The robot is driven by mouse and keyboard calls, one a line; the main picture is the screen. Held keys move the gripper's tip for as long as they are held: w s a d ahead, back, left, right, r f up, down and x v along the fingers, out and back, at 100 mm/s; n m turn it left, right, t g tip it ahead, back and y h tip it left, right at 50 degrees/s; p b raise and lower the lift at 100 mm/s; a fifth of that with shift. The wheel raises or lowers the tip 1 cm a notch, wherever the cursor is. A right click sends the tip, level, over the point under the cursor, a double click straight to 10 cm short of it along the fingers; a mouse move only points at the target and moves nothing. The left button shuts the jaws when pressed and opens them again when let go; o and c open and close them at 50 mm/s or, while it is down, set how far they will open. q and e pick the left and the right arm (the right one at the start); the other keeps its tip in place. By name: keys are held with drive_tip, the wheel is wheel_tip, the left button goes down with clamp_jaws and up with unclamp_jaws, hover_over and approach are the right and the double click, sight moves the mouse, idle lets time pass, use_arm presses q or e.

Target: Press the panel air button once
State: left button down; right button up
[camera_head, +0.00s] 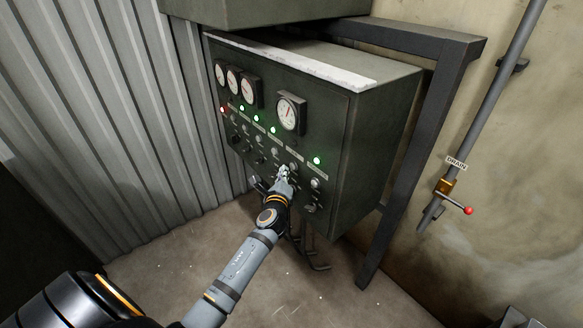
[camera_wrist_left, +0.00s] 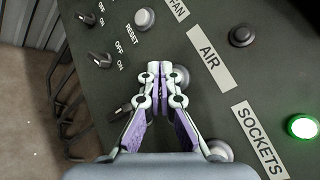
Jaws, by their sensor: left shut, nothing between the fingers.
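The dark green control panel (camera_head: 268,92) stands ahead in the head view, with gauges, lamps, knobs and buttons on its face. In the left wrist view, the AIR label (camera_wrist_left: 208,56) has an unlit dark lamp (camera_wrist_left: 242,36) on one side. On its other side is a round grey button (camera_wrist_left: 183,75), partly hidden by my fingertips. My left gripper (camera_wrist_left: 158,70) is shut and empty, its tips at this button. I cannot tell whether they touch it. In the head view, my left gripper (camera_head: 284,172) is at the panel's lower row. My right gripper is not in view.
A SOCKETS label (camera_wrist_left: 259,140) with a lit green lamp (camera_wrist_left: 302,127) and a RESET button (camera_wrist_left: 145,19) are close by. A dark frame leg (camera_head: 402,180) and a drain valve with red-tipped handle (camera_head: 467,210) stand to the right. Corrugated wall (camera_head: 100,110) is at left.

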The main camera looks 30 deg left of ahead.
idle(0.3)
use_arm(q)
drive_tip(key=shift+w+d, duration=0.2)
drive_tip(key=shift+w, duration=0.2)
drive_tip(key=shift+w+d, duration=0.15)
drive_tip(key=shift+w, duration=0.25)
idle(0.6)
drive_tip(key=shift+s, duration=0.2)
drive_tip(key=shift+s+a, duration=0.35)
drive_tip(key=shift+s, duration=0.3)
drive_tip(key=s, duration=0.1)
drive_tip(key=s+a, duration=0.1)
drive_tip(key=s, duration=0.1)
drive_tip(key=s+a+p, duration=0.1)
drive_tip(key=shift+s, duration=0.3)
idle(0.8)
